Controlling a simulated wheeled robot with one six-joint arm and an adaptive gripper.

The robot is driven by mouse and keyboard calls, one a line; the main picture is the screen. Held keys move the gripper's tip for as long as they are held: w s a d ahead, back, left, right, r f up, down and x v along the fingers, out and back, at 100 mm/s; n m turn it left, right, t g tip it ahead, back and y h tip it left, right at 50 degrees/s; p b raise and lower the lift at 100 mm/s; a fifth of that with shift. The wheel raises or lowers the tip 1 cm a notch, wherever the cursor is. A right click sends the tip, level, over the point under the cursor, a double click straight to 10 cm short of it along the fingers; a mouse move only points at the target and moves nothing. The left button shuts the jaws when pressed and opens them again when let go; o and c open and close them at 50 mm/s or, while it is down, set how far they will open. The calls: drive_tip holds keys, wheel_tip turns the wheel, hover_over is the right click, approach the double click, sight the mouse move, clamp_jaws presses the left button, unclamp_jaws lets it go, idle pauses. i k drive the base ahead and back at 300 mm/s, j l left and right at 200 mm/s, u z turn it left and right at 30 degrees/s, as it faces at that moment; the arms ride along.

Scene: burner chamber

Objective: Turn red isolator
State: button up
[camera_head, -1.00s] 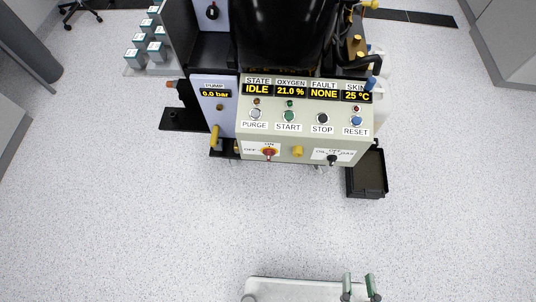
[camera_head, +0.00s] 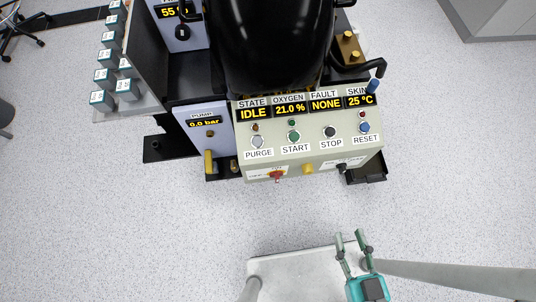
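The red isolator (camera_head: 277,175) is a small red knob on a yellow plate, low at the left of the front of the control panel (camera_head: 315,163). An "ON" mark shows above it and what looks like "OFF" to its left. My gripper (camera_head: 350,237) is at the bottom right of the picture, with a teal body and two greenish fingers spread apart. It is open and empty, well short of the panel, below and to the right of the red isolator. Nothing hides the knob.
A yellow knob (camera_head: 307,169) and a black selector (camera_head: 341,167) sit right of the isolator. A yellow lever (camera_head: 209,162) is on the pump panel to the left. A black tray (camera_head: 368,170) stands at the right. The floor between panel and gripper is clear.

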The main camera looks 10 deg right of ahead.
sight(276, 174)
drive_tip(key=k+j, duration=0.55)
drive_tip(key=k+u, duration=0.1)
drive_tip(key=u, duration=0.15)
drive_tip(key=k+j+u, duration=0.1)
drive_tip(key=u, duration=0.2)
